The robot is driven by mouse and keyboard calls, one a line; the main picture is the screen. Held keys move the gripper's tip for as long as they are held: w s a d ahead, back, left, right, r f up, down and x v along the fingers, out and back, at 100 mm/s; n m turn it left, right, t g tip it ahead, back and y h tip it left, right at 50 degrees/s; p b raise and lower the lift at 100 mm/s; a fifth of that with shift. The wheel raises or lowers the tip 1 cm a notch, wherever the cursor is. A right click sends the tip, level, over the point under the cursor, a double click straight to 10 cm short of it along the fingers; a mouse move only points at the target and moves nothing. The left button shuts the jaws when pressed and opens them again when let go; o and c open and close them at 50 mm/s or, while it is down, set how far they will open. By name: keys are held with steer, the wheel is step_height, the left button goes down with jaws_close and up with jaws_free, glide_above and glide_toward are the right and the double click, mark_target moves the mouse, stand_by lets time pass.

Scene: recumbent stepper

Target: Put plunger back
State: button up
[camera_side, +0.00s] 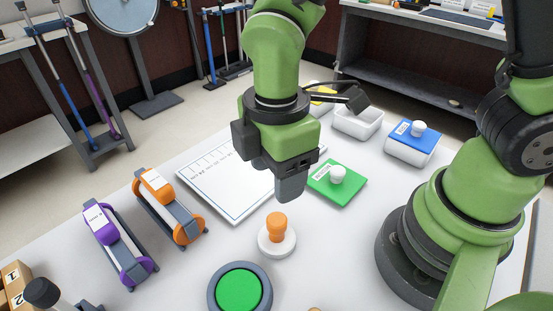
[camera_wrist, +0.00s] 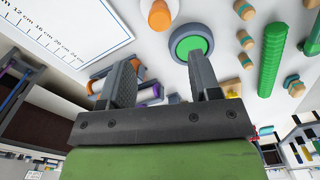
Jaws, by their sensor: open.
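An orange knob (camera_side: 277,224) stands upright on a round white base (camera_side: 277,243) on the white table; it looks like the plunger, though I cannot be sure. Its orange part also shows at the top of the wrist view (camera_wrist: 158,14). My gripper (camera_side: 291,188) points down above the table, behind the orange knob and apart from it. In the wrist view my gripper (camera_wrist: 160,75) has its two fingers spread with nothing held between them. A green button in a grey ring (camera_side: 240,288) lies in front of the knob; it also shows in the wrist view (camera_wrist: 191,44).
A ruled white board (camera_side: 225,185) lies behind left of the knob. A green lid with white knob (camera_side: 337,184) lies right of my gripper. An open white box (camera_side: 358,122) and a blue-lidded box (camera_side: 413,143) stand farther back. Orange (camera_side: 170,207) and purple (camera_side: 118,243) units stand left.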

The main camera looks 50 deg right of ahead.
steer(key=s+d+r+m+t+y, duration=0.1)
steer(key=s+d+r+m+t, duration=0.2)
steer(key=d+r+m, duration=0.2)
steer(key=s+d+r+m+t+y, duration=0.1)
steer(key=s+d+r+m+t, duration=0.3)
steer(key=r+m, duration=0.7)
steer(key=d+m, duration=0.2)
steer(key=shift+s+d+m, duration=0.15)
steer(key=shift+m, duration=0.15)
